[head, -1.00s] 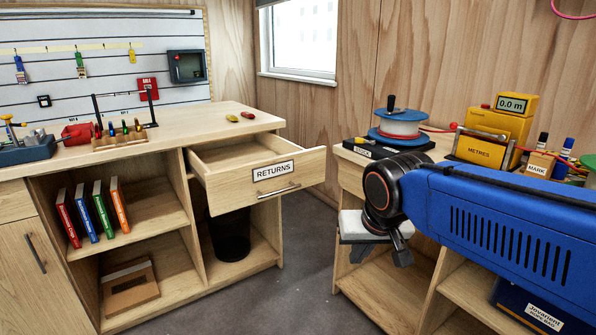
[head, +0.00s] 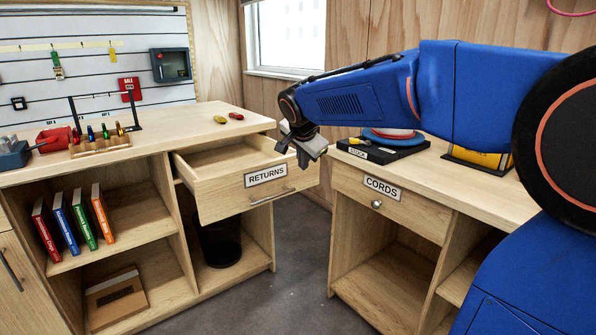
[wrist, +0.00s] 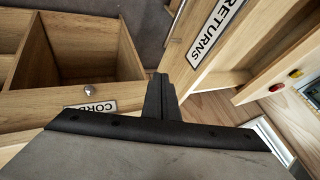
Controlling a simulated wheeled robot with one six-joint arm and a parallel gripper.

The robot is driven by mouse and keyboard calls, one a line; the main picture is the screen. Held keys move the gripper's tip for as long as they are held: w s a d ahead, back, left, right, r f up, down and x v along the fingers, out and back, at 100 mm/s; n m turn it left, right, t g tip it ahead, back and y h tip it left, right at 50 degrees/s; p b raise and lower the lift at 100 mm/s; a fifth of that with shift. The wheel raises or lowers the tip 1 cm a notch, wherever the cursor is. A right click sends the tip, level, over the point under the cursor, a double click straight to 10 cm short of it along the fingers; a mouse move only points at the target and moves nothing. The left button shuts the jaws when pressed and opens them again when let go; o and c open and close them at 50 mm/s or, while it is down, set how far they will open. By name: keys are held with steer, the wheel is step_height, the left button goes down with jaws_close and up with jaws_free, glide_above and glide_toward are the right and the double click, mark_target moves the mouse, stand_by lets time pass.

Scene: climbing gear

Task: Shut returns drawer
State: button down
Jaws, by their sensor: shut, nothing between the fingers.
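The returns drawer (head: 226,192) is a light wood drawer pulled out of the left bench, with a white RETURNS label (head: 265,176) and a metal bar handle (head: 272,195) on its front. It looks empty inside where I can see. My gripper (head: 303,160) is shut and empty, pointing down beside the right end of the drawer front. In the wrist view my shut fingers (wrist: 160,92) show between the drawer front with its RETURNS label (wrist: 213,32) and the CORDS drawer. I cannot tell whether they touch the drawer front.
The right bench with a closed CORDS drawer (head: 390,200) stands close to my gripper. Its top holds a black STOCK tray (head: 380,150) with a spool. A black bin (head: 222,240) sits below the returns drawer. Grey floor is clear between the benches.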

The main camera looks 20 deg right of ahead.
glide_toward(296, 180)
step_height(296, 180, down, 4)
steer(key=s+d, duration=0.1)
steer(key=d, duration=0.1)
steer(key=shift+w+a+r, duration=0.1)
steer(key=shift+w+a, duration=0.05)
steer(key=shift+w, duration=0.35)
steer(key=shift+w+a+r, duration=0.1)
steer(key=shift+w+a, duration=0.05)
steer(key=shift+w, duration=0.35)
steer(key=shift+w+a, duration=0.2)
steer(key=shift+w, duration=0.5)
